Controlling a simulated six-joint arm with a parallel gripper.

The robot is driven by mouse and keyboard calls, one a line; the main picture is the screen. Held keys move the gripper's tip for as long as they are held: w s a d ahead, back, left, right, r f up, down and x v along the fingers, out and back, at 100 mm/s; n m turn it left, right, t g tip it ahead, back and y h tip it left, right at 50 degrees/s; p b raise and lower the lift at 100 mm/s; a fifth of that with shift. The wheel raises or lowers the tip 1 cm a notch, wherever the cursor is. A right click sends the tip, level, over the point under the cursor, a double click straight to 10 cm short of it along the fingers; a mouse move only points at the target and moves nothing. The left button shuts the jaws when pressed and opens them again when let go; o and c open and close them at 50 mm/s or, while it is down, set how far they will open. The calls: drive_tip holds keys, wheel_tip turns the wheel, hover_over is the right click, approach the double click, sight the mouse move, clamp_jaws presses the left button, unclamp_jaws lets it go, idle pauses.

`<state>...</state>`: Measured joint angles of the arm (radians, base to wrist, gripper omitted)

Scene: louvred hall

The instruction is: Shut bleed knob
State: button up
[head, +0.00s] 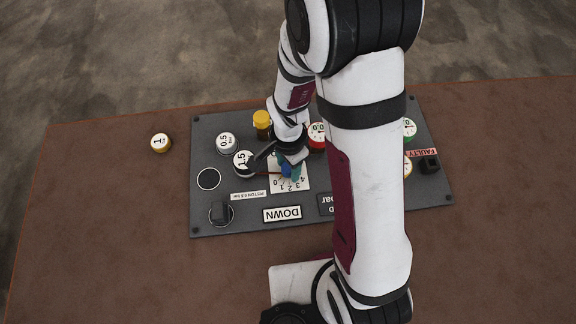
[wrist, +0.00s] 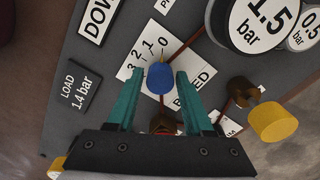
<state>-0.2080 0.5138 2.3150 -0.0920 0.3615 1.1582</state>
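The bleed knob is a blue knob (wrist: 160,78) on a white card with a number scale and a partly covered label ending in "ED". A small yellow mark at its edge points toward the 0 and 1 end of the scale; the exact reading is unclear. In the head view the blue knob (head: 286,170) is partly hidden by my gripper (head: 290,162). My gripper's teal fingers also show in the wrist view (wrist: 156,76). They are open, one on each side of the knob, with a visible gap at each side.
The grey panel (head: 210,150) lies on a brown table (head: 110,230). Discs marked 1.5 (head: 245,163) and 0.5 (head: 227,143), a yellow cap (head: 262,120) and a black knob (head: 221,213) are nearby. A loose disc marked 1 (head: 161,142) lies left of the panel. My arm covers the panel's right part.

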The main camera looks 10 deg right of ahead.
sight(288, 167)
drive_tip(key=shift+o, duration=1.3)
drive_tip(key=shift+r, duration=3.5)
drive_tip(key=shift+r, duration=0.1)
wheel_tip(288, 167, up, 16)
